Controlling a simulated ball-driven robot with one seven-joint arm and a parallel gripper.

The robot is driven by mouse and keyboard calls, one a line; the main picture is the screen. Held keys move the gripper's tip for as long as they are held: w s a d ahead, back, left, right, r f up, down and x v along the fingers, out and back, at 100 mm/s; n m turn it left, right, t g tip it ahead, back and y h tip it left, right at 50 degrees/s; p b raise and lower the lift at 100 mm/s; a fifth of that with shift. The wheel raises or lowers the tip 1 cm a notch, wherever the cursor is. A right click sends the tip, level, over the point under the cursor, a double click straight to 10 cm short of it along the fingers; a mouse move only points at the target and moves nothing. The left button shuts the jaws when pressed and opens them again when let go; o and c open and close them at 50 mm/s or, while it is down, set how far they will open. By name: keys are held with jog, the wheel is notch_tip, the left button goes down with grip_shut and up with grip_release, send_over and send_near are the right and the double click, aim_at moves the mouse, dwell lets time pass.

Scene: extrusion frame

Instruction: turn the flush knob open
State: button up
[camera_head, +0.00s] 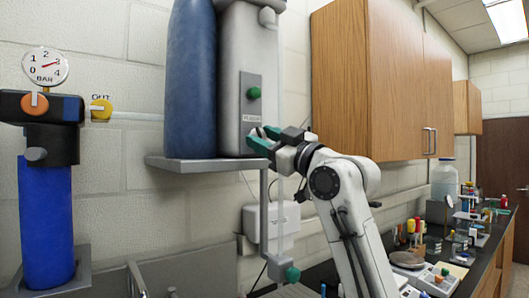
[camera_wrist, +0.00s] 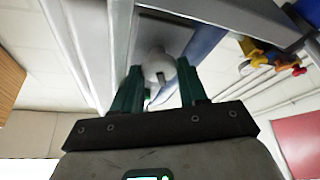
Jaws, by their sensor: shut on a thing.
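The flush knob, a small pale grey round knob (camera_wrist: 157,66) with a dark mark on it, sits between the two green fingers of my gripper (camera_wrist: 160,86) in the wrist view. In the head view, my gripper (camera_head: 264,139) reaches the lower front of the tall white unit (camera_head: 231,75), just under a small label (camera_head: 251,118). The fingers are shut on the knob and hide most of it there. How far the knob is turned is hard to tell.
A green knob (camera_head: 254,93) sits above the label. A blue cylinder (camera_head: 191,80) stands beside the unit on a grey shelf (camera_head: 205,164). A thin tube with a green-ended valve (camera_head: 292,274) hangs below. A wooden cabinet (camera_head: 365,85) is close on the right.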

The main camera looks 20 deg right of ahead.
jog(key=n+g+y, duration=0.1)
jog(key=n, duration=0.3)
jog(key=n+g+y+b, duration=0.1)
jog(key=n+g, duration=0.1)
jog(key=n, duration=0.2)
jog(key=shift+d+r, duration=0.15)
jog(key=n+g+p, duration=0.1)
jog(key=n+g, duration=0.1)
jog(key=n, duration=0.3)
jog(key=shift+r, duration=0.1)
jog(key=shift+n+g+h, duration=0.3)
jog(key=shift+n+g, duration=0.1)
jog(key=shift+n, duration=0.4)
jog(key=o, duration=1)
jog(key=shift+p, duration=0.3)
jog(key=b+v, duration=0.3)
jog(key=v, duration=0.7)
jog(key=shift+s+d+b, duration=0.2)
jog(key=shift+s+b, duration=0.05)
jog(key=shift+b, duration=0.05)
